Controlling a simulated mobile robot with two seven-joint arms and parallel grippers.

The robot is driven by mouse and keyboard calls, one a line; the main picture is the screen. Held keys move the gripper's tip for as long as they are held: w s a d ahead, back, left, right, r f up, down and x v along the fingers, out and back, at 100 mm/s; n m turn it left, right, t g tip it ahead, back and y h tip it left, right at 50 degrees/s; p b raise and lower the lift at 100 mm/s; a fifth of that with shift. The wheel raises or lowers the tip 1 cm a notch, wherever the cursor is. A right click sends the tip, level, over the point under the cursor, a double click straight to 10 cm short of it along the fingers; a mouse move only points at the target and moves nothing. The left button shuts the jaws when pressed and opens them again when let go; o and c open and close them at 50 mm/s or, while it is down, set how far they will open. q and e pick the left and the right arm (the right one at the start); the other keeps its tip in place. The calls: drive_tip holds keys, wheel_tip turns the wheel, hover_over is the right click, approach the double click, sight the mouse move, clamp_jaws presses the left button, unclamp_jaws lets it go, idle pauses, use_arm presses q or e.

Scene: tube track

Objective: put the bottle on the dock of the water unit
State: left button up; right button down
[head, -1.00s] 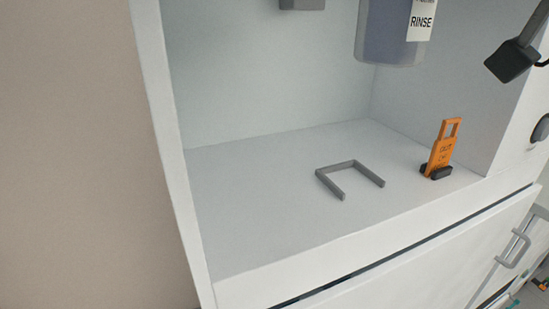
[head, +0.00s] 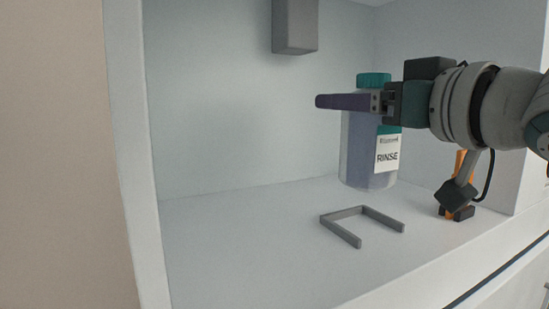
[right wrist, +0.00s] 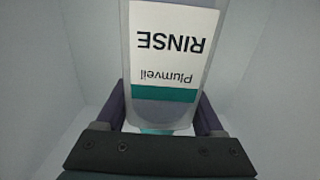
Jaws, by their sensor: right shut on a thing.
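The bottle (head: 358,152) is clear with bluish contents, a teal cap and a white RINSE label. It hangs upright in the head view, its base seeming above the shelf, behind the dock. My right gripper (head: 349,103) is shut on the bottle near its top, below the cap. In the right wrist view the bottle (right wrist: 172,45) sits between the two purple fingers. The dock (head: 335,228) is a grey U-shaped bracket on the shelf, empty and open toward the front. A grey box of the water unit (head: 294,25) hangs above. My left gripper is out of view.
The white shelf (head: 230,245) is clear left of the dock. White side walls (head: 125,150) and a back wall enclose the recess.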

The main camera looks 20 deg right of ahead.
drive_tip(key=shift+f+b, duration=0.65)
drive_tip(key=shift+f, duration=2.25)
drive_tip(key=shift+f, duration=0.15)
unclamp_jaws()
